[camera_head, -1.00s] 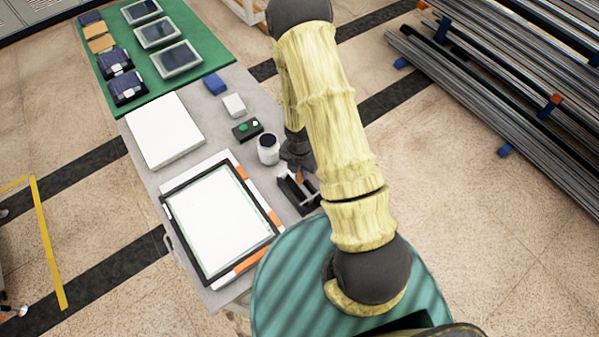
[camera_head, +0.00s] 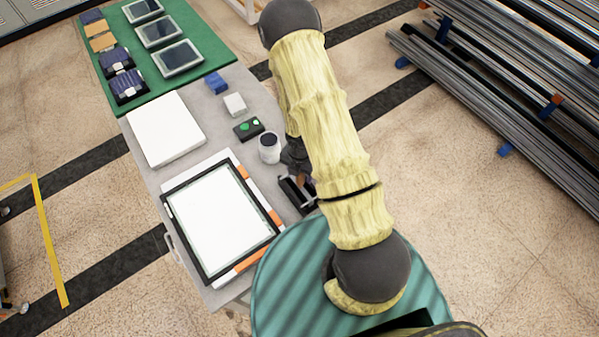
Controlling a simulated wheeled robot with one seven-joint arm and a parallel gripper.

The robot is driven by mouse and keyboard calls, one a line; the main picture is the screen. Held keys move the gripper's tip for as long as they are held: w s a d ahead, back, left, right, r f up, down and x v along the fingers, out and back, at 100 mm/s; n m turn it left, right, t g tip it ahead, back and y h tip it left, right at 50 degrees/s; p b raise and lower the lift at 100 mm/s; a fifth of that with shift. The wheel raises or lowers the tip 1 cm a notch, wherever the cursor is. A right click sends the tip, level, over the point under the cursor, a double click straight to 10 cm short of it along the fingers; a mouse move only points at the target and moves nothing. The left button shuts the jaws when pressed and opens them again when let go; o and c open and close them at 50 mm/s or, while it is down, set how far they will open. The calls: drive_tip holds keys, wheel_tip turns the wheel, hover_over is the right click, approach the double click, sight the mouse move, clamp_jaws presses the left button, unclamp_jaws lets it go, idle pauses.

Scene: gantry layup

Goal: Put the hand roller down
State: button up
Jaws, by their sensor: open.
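My gripper (camera_head: 296,162) is dark and sits at the table's right edge, partly hidden behind my yellow-sleeved arm. It is open, just above a black cradle or tray (camera_head: 290,196). A small brownish piece (camera_head: 301,181), which may be part of the hand roller, shows between the gripper and the cradle. The rest of the roller is hidden or too small to make out, and I cannot tell whether the fingers touch it.
On the grey table (camera_head: 218,130) stand a white jar (camera_head: 269,147), a black box with green buttons (camera_head: 248,129), a white block (camera_head: 235,104) and a blue block (camera_head: 215,83). A framed white panel (camera_head: 219,224) lies left of the cradle. Metal profiles (camera_head: 510,90) are stacked at right.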

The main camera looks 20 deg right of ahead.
wheel_tip(320, 180, up, 12)
drive_tip(key=shift+s+r, duration=0.1)
drive_tip(key=shift+r, duration=0.05)
idle(0.5)
idle(0.4)
drive_tip(key=s+r+m+t, duration=0.1)
drive_tip(key=s+r+m, duration=0.3)
drive_tip(key=r+m, duration=0.5)
drive_tip(key=s+r+m+t, duration=0.1)
drive_tip(key=s+r+m, duration=0.2)
drive_tip(key=r+m, duration=0.6)
drive_tip(key=m, duration=0.8)
drive_tip(key=shift+s+m+t, duration=0.3)
drive_tip(key=shift+s+m, duration=0.1)
drive_tip(key=shift+a, duration=0.1)
drive_tip(key=s+b+x, duration=0.1)
drive_tip(key=b+x, duration=0.5)
drive_tip(key=shift+s+f+b, duration=0.2)
drive_tip(key=shift+f+b, duration=0.1)
drive_tip(key=shift+f, duration=0.1)
